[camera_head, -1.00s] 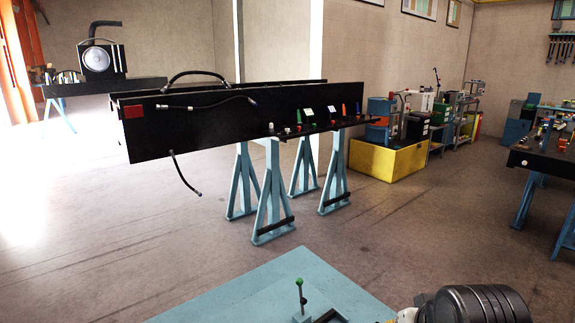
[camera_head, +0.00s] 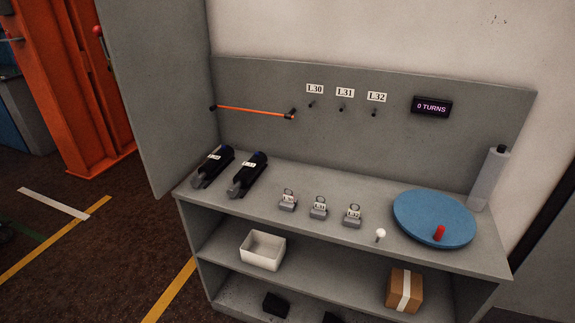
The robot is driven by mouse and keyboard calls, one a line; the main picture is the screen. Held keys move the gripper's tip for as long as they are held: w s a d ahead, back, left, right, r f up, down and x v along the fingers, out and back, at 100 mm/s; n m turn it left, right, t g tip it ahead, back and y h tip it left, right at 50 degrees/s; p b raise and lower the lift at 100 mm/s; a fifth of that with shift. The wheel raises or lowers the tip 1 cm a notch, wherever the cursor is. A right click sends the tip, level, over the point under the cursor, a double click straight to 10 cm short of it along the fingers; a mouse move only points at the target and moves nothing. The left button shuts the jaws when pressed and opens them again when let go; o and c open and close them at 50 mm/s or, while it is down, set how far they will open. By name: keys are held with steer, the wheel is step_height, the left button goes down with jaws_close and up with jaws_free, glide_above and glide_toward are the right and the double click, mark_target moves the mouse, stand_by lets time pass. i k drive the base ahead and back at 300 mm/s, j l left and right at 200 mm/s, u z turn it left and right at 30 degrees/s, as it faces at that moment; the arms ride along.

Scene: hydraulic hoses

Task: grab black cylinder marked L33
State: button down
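Two black cylinders lie side by side at the left end of a grey workbench's top. The left cylinder (camera_head: 213,165) and the right cylinder (camera_head: 249,173) each rest on a small grey cradle, tilted away to the back. Each carries a small white label, too small to read surely, so I cannot tell which one is L33. Both have a bluish far end. My gripper is not in view.
The workbench (camera_head: 330,210) has a back panel with labels L30, L31 and L32. On its top are several small grey labelled blocks (camera_head: 318,208), a blue turntable (camera_head: 434,219) and a grey bottle (camera_head: 488,180). A white bin (camera_head: 262,250) and a cardboard box (camera_head: 404,290) stand on the shelf below.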

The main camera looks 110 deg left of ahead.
mark_target(250, 169)
steer(key=u, duration=3.85)
steer(key=i+j+z, duration=0.3)
steer(key=j+z, duration=0.15)
steer(key=i+j+z, duration=0.15)
steer(key=j+z, duration=0.35)
steer(key=i+j+z, duration=0.1)
steer(key=j+z, duration=0.35)
steer(key=j, duration=0.25)
steer(key=j+z, duration=0.45)
steer(key=j, duration=0.15)
